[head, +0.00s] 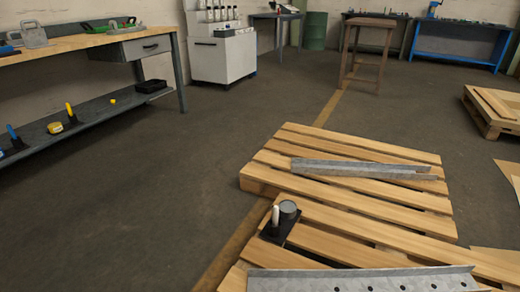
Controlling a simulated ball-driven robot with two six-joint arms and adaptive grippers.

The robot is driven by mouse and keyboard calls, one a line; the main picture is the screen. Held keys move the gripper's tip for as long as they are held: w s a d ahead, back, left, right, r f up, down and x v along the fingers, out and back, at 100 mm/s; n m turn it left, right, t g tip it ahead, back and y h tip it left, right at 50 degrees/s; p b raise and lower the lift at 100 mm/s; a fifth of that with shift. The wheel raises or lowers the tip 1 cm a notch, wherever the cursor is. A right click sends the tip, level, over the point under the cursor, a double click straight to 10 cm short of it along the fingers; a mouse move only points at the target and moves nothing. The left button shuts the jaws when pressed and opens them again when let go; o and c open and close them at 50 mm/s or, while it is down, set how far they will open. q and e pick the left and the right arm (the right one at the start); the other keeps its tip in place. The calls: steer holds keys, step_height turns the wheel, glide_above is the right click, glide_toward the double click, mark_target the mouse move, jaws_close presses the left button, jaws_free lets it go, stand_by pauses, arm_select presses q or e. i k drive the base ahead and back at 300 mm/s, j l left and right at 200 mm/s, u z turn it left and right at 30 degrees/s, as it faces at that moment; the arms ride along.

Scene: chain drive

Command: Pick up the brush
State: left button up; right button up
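I cannot surely pick out a brush. A slim pale upright piece (275,216), perhaps a handle, stands on a small black base (278,236) on the wooden pallet (330,222). A grey round tin (288,208) is beside it. On the lower shelf of the left workbench, a yellow-handled tool (70,111) and a blue-handled tool (14,135) stand upright, too small to name for sure. Neither gripper is in view.
Metal channels (350,169) lie on the pallet, with a holed metal strip (360,281) at its near edge. A workbench (75,43) stands left, a white cabinet (222,58) and brown stool (366,55) behind. The floor left of the pallet is clear.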

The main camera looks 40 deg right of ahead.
mark_target(275, 213)
steer(key=z, duration=1.4)
